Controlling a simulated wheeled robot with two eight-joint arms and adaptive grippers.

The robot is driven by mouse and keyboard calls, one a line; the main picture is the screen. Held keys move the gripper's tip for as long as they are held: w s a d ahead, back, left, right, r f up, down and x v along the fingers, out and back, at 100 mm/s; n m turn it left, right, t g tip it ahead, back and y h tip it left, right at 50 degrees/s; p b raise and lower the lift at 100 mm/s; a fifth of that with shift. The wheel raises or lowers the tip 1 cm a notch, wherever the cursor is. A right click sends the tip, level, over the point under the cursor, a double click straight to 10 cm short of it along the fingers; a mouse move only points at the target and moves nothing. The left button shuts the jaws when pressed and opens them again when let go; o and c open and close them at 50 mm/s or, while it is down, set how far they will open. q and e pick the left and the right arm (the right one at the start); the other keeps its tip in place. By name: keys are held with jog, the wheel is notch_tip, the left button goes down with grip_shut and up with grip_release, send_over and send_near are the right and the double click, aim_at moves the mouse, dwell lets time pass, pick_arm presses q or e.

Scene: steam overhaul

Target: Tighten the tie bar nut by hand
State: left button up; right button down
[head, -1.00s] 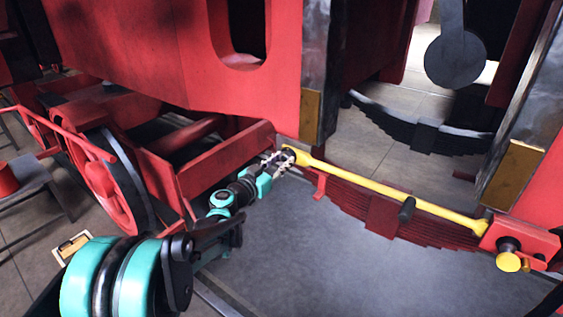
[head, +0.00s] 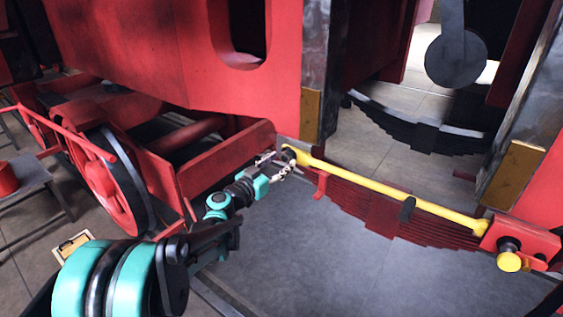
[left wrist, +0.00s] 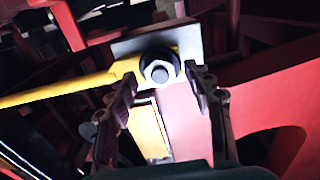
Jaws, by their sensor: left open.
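The yellow tie bar (head: 390,190) runs across the gap between the red frame ends, above a red leaf spring. At its left end is the tie bar nut (left wrist: 160,72), a grey hex nut seen end-on in the left wrist view. My left gripper (head: 276,164) is at that end of the bar. In the left wrist view my left gripper (left wrist: 158,95) is open, with one dark finger on each side below the nut. The nut lies between the finger lines, near the tips; I cannot tell whether they touch it. My right gripper is not in view.
A red bracket with a yellow knob (head: 509,261) holds the bar's right end. The red frame plate (head: 180,60) stands close above my left arm. A red wheel (head: 108,185) and a grey stool (head: 36,195) are at left. Open floor (head: 310,260) lies below the bar.

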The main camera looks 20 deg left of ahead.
pick_arm(q)
jog(key=v, duration=1.1)
jog(key=s+d+f+g+b, duration=0.2)
jog(key=s+d+f+g, duration=0.4)
jog(key=s+d+f, duration=0.35)
jog(key=s+a+f+n+g+y+b, duration=0.1)
jog(key=s+f+y, duration=0.5)
jog(key=s, duration=0.9)
jog(key=a+f+n+g, duration=0.1)
jog(key=n+g, duration=0.1)
jog(key=n, duration=0.1)
jog(key=shift+f+g, duration=0.2)
jog(key=shift+g, duration=0.2)
